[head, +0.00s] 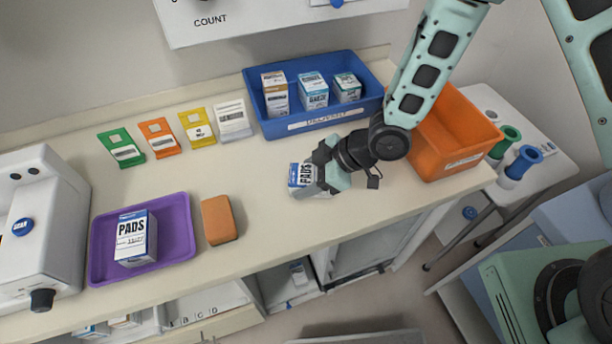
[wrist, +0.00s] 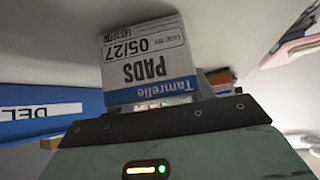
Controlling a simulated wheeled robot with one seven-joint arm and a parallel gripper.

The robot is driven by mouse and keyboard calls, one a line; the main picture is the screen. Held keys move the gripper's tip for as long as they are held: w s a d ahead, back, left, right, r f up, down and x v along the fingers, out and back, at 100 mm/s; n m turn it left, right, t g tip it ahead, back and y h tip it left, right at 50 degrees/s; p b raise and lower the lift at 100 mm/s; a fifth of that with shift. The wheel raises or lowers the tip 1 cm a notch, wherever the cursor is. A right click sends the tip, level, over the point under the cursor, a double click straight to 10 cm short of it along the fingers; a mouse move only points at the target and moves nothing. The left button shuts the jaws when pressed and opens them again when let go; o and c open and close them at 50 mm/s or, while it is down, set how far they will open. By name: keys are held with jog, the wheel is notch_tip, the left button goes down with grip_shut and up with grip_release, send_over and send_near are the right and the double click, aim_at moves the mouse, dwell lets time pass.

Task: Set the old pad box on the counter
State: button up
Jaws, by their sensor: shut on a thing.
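My gripper (head: 318,175) is shut on a white and blue pad box (head: 296,176) at the counter's front middle, left of the orange bin. In the wrist view this box (wrist: 147,62) appears upside down and reads "Tamrelle PADS" and "05/27". The head view does not show clearly whether its base touches the counter (head: 262,230). A second pad box (head: 131,239), labelled PADS, stands on the purple tray (head: 182,222) at the left. Its date is too small to read.
A blue bin (head: 262,127) with several boxes stands at the back, an orange bin (head: 444,158) at the right. An orange-brown block (head: 219,220) lies beside the tray. Coloured cards (head: 158,138) line the back. The counter between block and gripper is clear.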

jog(key=o, duration=0.6)
jog(key=shift+f, duration=0.15)
jog(key=shift+c, duration=0.2)
jog(key=o, duration=0.4)
